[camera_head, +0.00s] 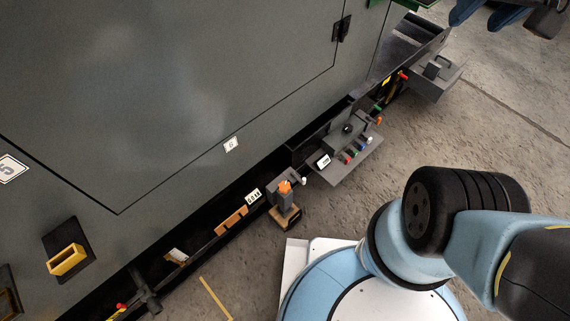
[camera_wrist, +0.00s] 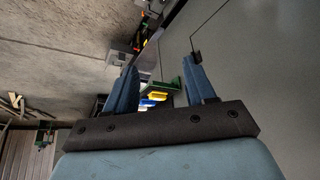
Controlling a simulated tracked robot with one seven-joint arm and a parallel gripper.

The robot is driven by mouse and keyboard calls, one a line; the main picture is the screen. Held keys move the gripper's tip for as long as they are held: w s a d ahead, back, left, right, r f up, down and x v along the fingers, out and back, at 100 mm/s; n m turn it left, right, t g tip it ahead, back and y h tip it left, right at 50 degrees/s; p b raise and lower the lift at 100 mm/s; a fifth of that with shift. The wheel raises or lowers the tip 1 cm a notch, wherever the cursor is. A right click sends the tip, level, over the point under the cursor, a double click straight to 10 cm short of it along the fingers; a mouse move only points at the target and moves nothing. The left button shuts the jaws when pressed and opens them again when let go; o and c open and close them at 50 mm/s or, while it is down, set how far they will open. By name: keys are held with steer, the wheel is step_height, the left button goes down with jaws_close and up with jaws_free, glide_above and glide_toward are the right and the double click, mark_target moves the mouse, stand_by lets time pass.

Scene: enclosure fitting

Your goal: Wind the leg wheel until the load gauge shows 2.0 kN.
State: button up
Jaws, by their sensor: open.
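A grey leg unit with an orange part on top (camera_head: 285,187), possibly the leg wheel, stands at the foot of the large grey enclosure, on a wooden block (camera_head: 287,218). A small white plate with dark marks (camera_head: 254,195) is just left of it; it may be the load gauge, but I cannot read it. My gripper (camera_wrist: 160,82) is open and empty in the wrist view, its two blue fingers apart. In the head view its blue fingers (camera_head: 488,14) show at the top right, far from the leg unit.
The enclosure wall (camera_head: 190,100) fills the left. A grey shelf with small coloured knobs (camera_head: 350,155) juts out right of the leg unit, and a grey box (camera_head: 437,75) lies further along. A yellow handle (camera_head: 66,260) is at lower left. Concrete floor (camera_head: 420,135) is open to the right.

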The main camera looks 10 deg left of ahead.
steer(key=o, duration=0.5)
steer(key=shift+n+g+y, duration=0.4)
steer(key=shift+n, duration=0.2)
steer(key=w+a+f, duration=0.1)
steer(key=w, duration=0.1)
steer(key=w+a+f, duration=0.1)
steer(key=w, duration=0.2)
steer(key=w+a+f, duration=0.1)
steer(key=w, duration=0.2)
steer(key=shift+w+a+f, duration=0.15)
steer(key=shift+f, duration=0.1)
steer(key=w+a+f+n+g, duration=0.1)
steer(key=w+a+f, duration=0.7)
steer(key=f, duration=0.4)
steer(key=w+a+f+n+g, duration=0.2)
steer(key=w+a+f, duration=0.4)
steer(key=a+f, duration=0.45)
steer(key=n+g, duration=0.2)
steer(key=n, duration=0.1)
glide_toward(285, 186)
steer(key=shift+h, duration=0.4)
steer(key=f, duration=0.5)
steer(key=a+f, duration=0.1)
steer(key=f, duration=0.2)
steer(key=shift+s+f, duration=0.1)
steer(key=shift+f, duration=0.3)
steer(key=shift+c, duration=0.3)
